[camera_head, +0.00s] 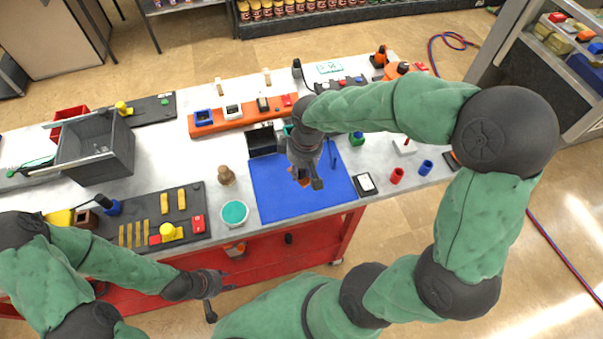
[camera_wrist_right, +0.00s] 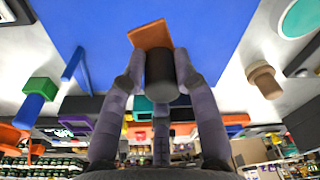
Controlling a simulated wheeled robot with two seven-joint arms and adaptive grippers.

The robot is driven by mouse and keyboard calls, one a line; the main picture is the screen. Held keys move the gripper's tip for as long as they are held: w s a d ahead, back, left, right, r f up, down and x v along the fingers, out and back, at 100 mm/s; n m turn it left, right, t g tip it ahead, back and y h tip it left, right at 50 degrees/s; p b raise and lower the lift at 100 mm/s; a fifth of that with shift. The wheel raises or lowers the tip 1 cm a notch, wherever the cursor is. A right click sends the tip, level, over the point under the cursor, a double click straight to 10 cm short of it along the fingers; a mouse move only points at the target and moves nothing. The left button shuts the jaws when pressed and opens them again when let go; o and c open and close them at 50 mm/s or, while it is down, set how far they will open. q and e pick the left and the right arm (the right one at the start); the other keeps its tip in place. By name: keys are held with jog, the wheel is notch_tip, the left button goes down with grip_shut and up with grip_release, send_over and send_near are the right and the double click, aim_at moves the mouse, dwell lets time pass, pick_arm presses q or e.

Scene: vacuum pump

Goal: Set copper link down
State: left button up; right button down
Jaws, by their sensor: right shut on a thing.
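My right gripper (camera_head: 306,181) hangs over the blue mat (camera_head: 275,190). It is shut on the copper link (camera_wrist_right: 150,34), an orange-brown flat piece at its fingertips. In the head view only a small orange bit of the link (camera_head: 296,174) shows beside the fingers. In the right wrist view a dark cylindrical part (camera_wrist_right: 161,75) sits between the fingers, just below the link. The link is seen against the mat; whether it touches the mat I cannot tell. My left gripper (camera_head: 222,300) is open and empty in front of the bench's front edge.
A brown knobbed piece (camera_head: 226,175) and a teal-topped round tub (camera_head: 235,213) stand left of the mat. A black open box (camera_head: 262,141) is at its back edge. The mat's left part is clear.

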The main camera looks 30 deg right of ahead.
aim_at(302, 171)
jog(key=f, duration=0.1)
jog(key=w+d+f, duration=0.1)
jog(key=w+f, duration=0.1)
jog(key=shift+d+f+b, duration=0.1)
jog(key=shift+d+b, duration=0.15)
jog(key=shift+b, duration=0.1)
jog(key=shift+w+f+b, duration=0.15)
jog(key=shift+f+b, duration=0.4)
jog(key=shift+f, duration=0.95)
jog(key=shift+f, duration=0.15)
jog(key=c, duration=0.9)
grip_release()
jog(key=shift+r, duration=0.55)
jog(key=r+p, duration=0.1)
jog(key=r, duration=0.2)
jog(key=r+p, duration=0.1)
jog(key=r, duration=0.3)
jog(key=s+r+p, duration=0.1)
jog(key=r, duration=0.3)
jog(key=shift+s+d+r, duration=0.1)
jog(key=shift+d, duration=0.2)
